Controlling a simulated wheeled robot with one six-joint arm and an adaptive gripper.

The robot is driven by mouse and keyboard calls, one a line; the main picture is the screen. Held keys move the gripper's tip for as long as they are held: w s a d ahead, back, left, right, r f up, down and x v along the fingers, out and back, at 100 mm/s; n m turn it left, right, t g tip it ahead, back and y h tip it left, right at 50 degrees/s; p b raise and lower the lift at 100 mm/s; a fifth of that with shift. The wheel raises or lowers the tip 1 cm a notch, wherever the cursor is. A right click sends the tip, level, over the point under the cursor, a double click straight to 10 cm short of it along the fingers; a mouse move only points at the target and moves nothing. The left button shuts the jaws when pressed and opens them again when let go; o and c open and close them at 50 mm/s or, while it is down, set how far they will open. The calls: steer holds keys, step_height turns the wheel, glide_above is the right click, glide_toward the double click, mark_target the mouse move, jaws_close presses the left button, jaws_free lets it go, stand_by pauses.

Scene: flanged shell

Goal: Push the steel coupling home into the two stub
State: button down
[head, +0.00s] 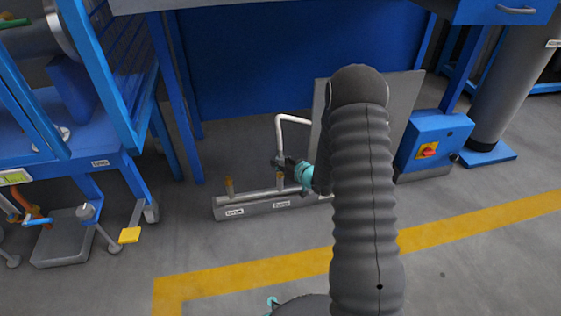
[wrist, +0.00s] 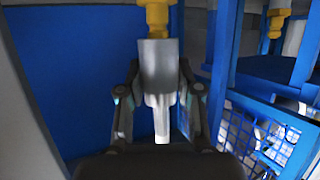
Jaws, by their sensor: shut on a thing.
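The steel coupling (wrist: 157,68) is a grey cylinder with a narrower pale part below it, held between the fingers of my gripper (wrist: 158,100) in the wrist view. Its far end meets a brass stub (wrist: 156,18); I cannot tell how far it is seated. In the head view my gripper (head: 281,162) is just above the right-hand brass stub (head: 280,180), and the coupling is mostly hidden by the fingers. A white bent pipe (head: 294,118) rises from the gripper and turns right behind my arm. Another brass stub (head: 230,185) stands to the left, also in the wrist view (wrist: 278,22).
The stubs stand on a long grey block (head: 258,205) on the floor, with small labels. A grey panel (head: 403,100) and a blue box with a red switch (head: 433,145) stand right. A blue cart (head: 75,130) is left. Floor before the block is clear.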

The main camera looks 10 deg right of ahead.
steer(key=shift+f, duration=1.2)
steer(key=c, duration=0.7)
jaws_free()
steer(key=v, duration=1.2)
